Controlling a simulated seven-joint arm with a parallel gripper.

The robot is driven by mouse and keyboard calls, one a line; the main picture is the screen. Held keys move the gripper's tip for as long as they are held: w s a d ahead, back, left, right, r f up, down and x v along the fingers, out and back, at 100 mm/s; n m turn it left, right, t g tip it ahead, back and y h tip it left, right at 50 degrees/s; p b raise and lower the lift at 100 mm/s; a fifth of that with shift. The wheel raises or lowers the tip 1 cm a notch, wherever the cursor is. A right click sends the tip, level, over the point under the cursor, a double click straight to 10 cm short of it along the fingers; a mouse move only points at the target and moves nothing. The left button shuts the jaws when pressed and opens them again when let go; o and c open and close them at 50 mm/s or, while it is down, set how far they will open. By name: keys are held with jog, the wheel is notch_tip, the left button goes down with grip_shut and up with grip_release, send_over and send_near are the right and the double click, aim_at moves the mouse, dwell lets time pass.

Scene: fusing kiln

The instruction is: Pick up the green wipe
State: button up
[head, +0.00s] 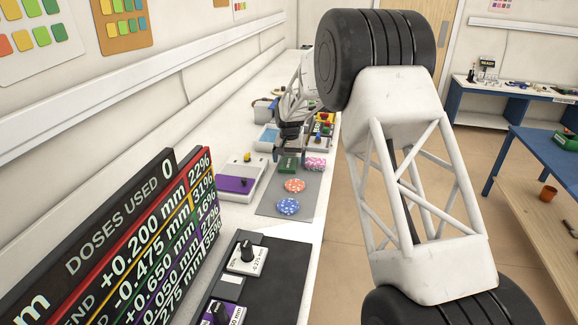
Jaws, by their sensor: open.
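A small dark green item (288,163) lies at the far end of a grey mat (264,201) on the white bench. It is the only green thing on the mat, but it is too small to tell for sure that it is the wipe. My gripper (291,148) is dark grey, open and seems empty. It is above the far end of the mat, close to the green item. Its exact height and gap to the item cannot be told.
Spotted pieces in orange (294,185), blue (288,206) and pink (315,163) lie around the mat. A purple-fronted device (238,180) stands left. A dark readout board (130,250) is in front. A blue table (545,150) stands apart at right.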

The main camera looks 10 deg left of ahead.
jog(key=shift+f, duration=0.45)
jog(key=c, duration=1)
jog(key=shift+r, duration=0.15)
jog(key=shift+r, duration=1.5)
jog(key=shift+s+d+r, duration=0.1)
jog(key=shift+s+r, duration=0.05)
jog(key=shift+s, duration=0.05)
jog(key=s+d, duration=0.2)
jog(key=s, duration=0.2)
jog(key=s+d+r, duration=0.1)
jog(key=s+d, duration=0.1)
jog(key=s, duration=0.3)
jog(key=s+d, duration=0.2)
jog(key=s, duration=0.3)
jog(key=shift+s+r, duration=0.1)
jog(key=shift+r, duration=0.1)
